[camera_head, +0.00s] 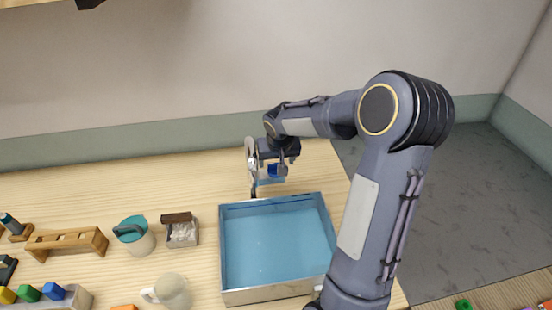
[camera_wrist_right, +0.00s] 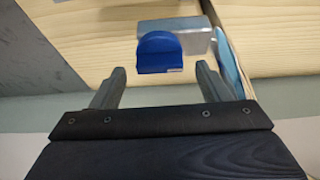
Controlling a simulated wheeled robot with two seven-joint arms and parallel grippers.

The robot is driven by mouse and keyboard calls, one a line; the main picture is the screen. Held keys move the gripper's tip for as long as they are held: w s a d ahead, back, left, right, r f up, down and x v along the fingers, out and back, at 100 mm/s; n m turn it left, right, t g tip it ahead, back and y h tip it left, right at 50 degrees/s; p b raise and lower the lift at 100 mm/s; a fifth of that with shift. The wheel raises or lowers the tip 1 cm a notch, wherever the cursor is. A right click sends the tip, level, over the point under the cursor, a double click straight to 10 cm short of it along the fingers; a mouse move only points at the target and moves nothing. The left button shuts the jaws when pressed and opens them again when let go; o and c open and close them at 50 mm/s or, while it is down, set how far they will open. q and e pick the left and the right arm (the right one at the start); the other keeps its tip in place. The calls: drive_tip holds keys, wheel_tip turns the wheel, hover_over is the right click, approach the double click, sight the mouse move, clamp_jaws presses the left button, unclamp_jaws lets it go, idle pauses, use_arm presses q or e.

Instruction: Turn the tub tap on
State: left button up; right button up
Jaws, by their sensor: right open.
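The tub (camera_head: 275,245) is a wide metal-walled basin with blue inside, at the right part of the wooden table. The tap stands at its back edge; its blue handle (camera_head: 273,171) shows under my right gripper (camera_head: 270,168). In the right wrist view the blue handle (camera_wrist_right: 159,52) lies ahead of and between the two open fingers of my right gripper (camera_wrist_right: 160,80), with a grey metal block (camera_wrist_right: 183,36) behind it. The fingers appear apart from the handle. My gripper hides part of the tap in the head view. My left gripper is not in view.
A white mug (camera_head: 173,291), a teal-topped pot (camera_head: 134,237), a small box (camera_head: 181,231) and a wooden rack (camera_head: 66,241) stand left of the tub. Coloured blocks (camera_head: 30,293) sit at the front left. The back left of the table is clear.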

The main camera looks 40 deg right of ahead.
drive_tip(key=shift+w+d+f, duration=0.1)
drive_tip(key=shift+w+f, duration=0.05)
drive_tip(key=shift+f, duration=0.35)
drive_tip(key=shift+c, duration=0.2)
drive_tip(key=c, duration=0.9)
drive_tip(key=shift+c, duration=0.2)
